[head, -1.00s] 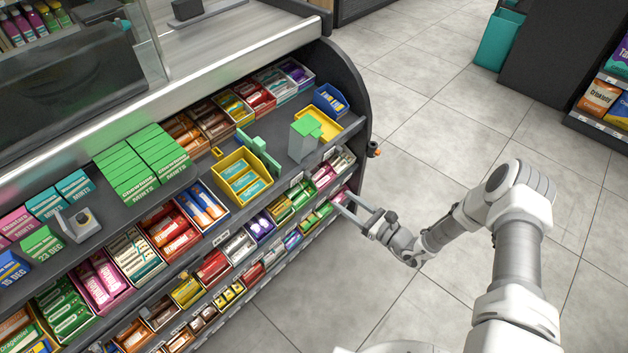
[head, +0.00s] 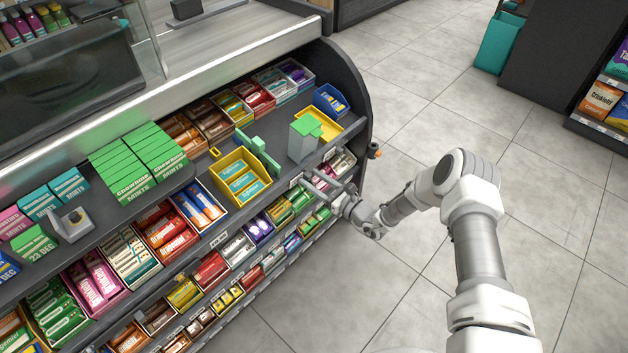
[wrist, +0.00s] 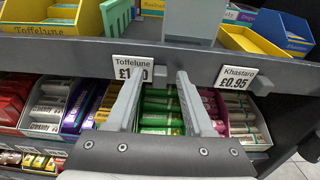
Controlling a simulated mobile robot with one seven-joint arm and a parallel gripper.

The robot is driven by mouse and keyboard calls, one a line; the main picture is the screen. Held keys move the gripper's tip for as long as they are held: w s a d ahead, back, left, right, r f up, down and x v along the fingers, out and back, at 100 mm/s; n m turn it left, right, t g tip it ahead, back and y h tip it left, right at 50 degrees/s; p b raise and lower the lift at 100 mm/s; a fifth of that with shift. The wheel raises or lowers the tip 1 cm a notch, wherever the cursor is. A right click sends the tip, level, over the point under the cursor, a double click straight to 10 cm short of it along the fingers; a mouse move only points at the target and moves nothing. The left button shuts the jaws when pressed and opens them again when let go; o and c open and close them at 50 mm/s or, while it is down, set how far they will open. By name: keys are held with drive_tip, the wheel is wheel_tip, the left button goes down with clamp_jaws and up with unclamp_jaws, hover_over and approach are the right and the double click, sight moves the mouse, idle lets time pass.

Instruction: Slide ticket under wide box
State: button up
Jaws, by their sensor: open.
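In the wrist view a white Toffelune ticket (wrist: 133,68) and a white Khastaro ticket (wrist: 236,78) sit on the dark shelf edge. The left finger covers part of the Toffelune ticket's price. My gripper (wrist: 160,75) is open and empty, its fingertips at the shelf edge between the tickets; contact cannot be told. In the head view my gripper (head: 314,178) is at the shelf front. A wide yellow box (head: 232,190) holds teal packs on the shelf. Another yellow box (head: 329,128) stands right of it, beside a small blue box (head: 331,99). Which box is meant is unclear.
A grey block with a green top (head: 304,140) and a green upright piece (head: 259,150) stand between the yellow boxes. Candy bins (head: 240,247) fill the tier below my gripper. The tiled floor (head: 420,110) to the right is clear.

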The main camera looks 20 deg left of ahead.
clamp_jaws()
idle(1.3)
